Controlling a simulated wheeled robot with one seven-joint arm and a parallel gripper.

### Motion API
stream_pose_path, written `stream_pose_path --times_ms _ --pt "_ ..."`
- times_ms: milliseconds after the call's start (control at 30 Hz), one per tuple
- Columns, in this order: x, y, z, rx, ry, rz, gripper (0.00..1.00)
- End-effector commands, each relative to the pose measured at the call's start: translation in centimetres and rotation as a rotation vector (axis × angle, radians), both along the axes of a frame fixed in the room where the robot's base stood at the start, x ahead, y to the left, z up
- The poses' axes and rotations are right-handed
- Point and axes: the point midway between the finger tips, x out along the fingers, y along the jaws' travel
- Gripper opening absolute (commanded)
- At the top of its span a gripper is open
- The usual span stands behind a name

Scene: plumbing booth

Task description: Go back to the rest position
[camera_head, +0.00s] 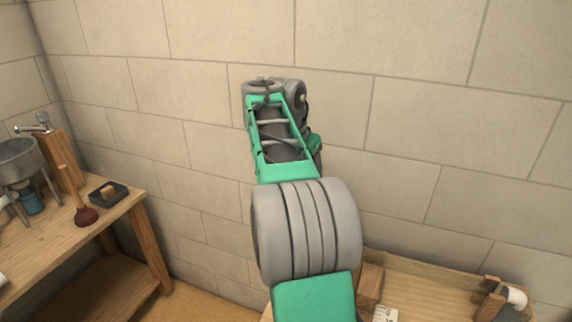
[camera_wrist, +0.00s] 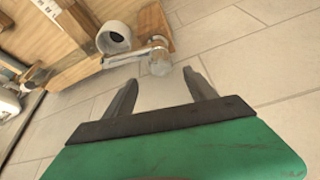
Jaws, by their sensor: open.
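My gripper (camera_wrist: 162,95) shows in the wrist view with its two dark fingers spread apart and nothing between them. Its fingertips point toward the block wall and the edge of a wooden bench (camera_wrist: 90,30). A white pipe piece (camera_wrist: 113,38) and a metal tap-like fitting (camera_wrist: 158,58) are at that bench, beyond the fingers. In the head view my green and grey arm reaches up in front of the wall, and my gripper is hidden there.
A left wooden bench (camera_head: 125,204) holds a plunger (camera_head: 84,214), a dark tray (camera_head: 108,192), a grey funnel-like vessel (camera_head: 20,160) and a tap on a wooden post (camera_head: 62,158). Behind my arm stands another bench (camera_head: 440,296) with a white pipe end (camera_head: 516,297). The block wall (camera_head: 420,130) is close behind.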

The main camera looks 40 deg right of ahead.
Motion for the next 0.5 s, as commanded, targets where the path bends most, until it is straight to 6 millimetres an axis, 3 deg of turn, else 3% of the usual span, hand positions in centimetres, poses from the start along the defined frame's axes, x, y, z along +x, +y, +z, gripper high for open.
stream_pose_path --times_ms 133,233,367,500 --pt "0.2 1.0 0.0 -0.001 0.005 0.037 0.65" --pt "0.6 5.1 -0.4 -0.006 0.026 0.185 0.65" --pt "-0.2 14.8 -2.6 -0.010 0.062 0.526 0.65" --pt "-3.8 25.7 -7.2 0.007 0.083 0.913 0.65"
